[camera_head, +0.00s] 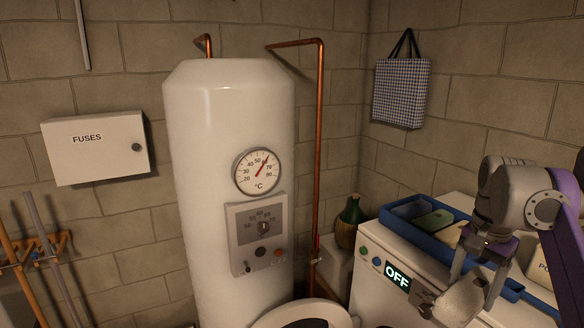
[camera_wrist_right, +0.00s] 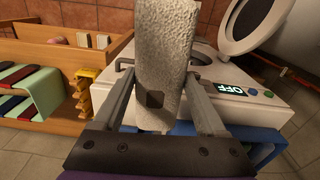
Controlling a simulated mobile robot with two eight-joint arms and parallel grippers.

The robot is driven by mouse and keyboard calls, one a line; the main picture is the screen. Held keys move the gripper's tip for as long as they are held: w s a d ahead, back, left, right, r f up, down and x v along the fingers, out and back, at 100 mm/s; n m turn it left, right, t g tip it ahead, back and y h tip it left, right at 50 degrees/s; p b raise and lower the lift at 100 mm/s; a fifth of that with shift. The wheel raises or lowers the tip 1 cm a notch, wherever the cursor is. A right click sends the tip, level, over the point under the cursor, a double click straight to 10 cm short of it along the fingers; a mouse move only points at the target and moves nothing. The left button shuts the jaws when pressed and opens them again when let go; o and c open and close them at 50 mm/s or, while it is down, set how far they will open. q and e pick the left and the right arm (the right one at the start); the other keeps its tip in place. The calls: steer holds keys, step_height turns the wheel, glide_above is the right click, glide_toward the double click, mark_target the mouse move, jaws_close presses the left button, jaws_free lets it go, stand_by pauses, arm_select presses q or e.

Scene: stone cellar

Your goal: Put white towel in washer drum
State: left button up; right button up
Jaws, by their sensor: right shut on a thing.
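The white towel (camera_head: 462,303) looks like a pale, rough-textured roll. My right gripper (camera_head: 458,283) is shut on it, above the right part of the washer in the head view. In the right wrist view the towel (camera_wrist_right: 166,55) stands between the two fingers and hides part of the washer behind it. The washer (camera_head: 372,293) is white, with a lit OFF display. Its round door (camera_head: 305,314) stands open at the bottom of the head view; the door also shows in the right wrist view (camera_wrist_right: 258,22). The drum's inside is not clearly visible. My left gripper is out of view.
A blue tray (camera_head: 398,211) with items lies on top of the washer, close to my right gripper. A tall white boiler (camera_head: 228,130) stands left of the washer, with a copper pipe (camera_head: 320,150) beside it. A wooden shelf (camera_wrist_right: 50,55) stands left in the wrist view.

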steer(key=w+a+f+n, duration=0.1)
steer(key=a+f+n, duration=0.3)
steer(key=f, duration=0.9)
steer(key=w+a+f+n, duration=0.1)
steer(key=a+f+n, duration=0.3)
steer(key=f, duration=0.9)
steer(key=w+a+f+n, duration=0.2)
steer(key=a+f, duration=0.6)
steer(key=f, duration=0.5)
steer(key=shift+f+n, duration=0.25)
steer(key=shift+n, duration=0.65)
steer(key=shift+w+a, duration=0.1)
steer(key=shift+w, duration=0.05)
